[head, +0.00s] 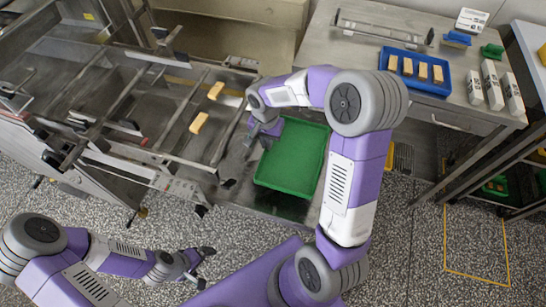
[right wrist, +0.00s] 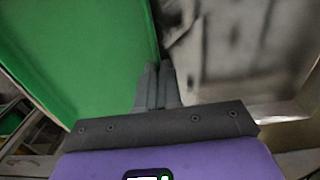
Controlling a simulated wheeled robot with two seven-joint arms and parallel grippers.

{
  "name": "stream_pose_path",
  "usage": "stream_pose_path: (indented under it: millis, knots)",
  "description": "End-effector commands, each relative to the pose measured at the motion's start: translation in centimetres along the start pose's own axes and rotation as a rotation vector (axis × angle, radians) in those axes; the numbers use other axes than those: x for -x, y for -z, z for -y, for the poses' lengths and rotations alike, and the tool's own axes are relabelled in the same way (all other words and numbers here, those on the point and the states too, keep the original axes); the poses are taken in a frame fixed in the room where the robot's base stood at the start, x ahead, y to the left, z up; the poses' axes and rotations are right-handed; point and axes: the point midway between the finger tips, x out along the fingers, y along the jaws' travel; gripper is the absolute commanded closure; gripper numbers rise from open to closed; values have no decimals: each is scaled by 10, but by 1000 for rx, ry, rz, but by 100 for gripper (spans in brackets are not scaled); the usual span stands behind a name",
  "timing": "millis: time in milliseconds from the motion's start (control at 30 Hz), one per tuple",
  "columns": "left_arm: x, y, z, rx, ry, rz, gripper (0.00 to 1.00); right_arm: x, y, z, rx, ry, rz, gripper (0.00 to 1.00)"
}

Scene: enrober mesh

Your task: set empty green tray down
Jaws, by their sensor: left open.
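The empty green tray (head: 291,157) is at the centre of the head view, over a grey metal surface (head: 266,203). I cannot tell whether its underside touches that surface. My right gripper (head: 264,137) is at the tray's left edge. In the right wrist view the tray (right wrist: 75,50) fills the left side, and the close-set fingers (right wrist: 158,80) meet its rim, shut on it. My right arm hides part of the tray's surroundings. My left gripper (head: 203,264) is open and empty, low over the speckled floor, apart from the tray.
A metal conveyor frame (head: 120,120) with two tan bars (head: 199,122) lies left of the tray. A bench (head: 350,45) at the back right holds a blue tray (head: 402,80) of several tan bars, white cartons (head: 492,85) and a green item (head: 492,50). Yellow lines (head: 446,245) mark open floor.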

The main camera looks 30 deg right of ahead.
Motion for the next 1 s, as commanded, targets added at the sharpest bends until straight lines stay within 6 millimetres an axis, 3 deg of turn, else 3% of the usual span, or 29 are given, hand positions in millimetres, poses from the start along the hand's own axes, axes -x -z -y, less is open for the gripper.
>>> stream_pose_path:
  millis: [33, 233, 467, 867, 1000]
  knots:
    - [-5, 0, 2, 0, 0, 0, 6, -12, 0, 0, 2, -2, 1, 100]
    - [-11, 0, 4, 0, 0, 0, 6, -32, 0, 0, 1, -1, 1, 100]
    - [-23, 1, 9, 0, 0, 0, 6, -69, 0, 0, 3, -1, 1, 100]
    - [-26, 1, 10, 0, 0, 0, 6, -74, 0, 1, 4, 0, -1, 100]
    - [-25, 1, 9, 0, 0, 0, 6, -73, 0, 1, 3, 0, -1, 77]
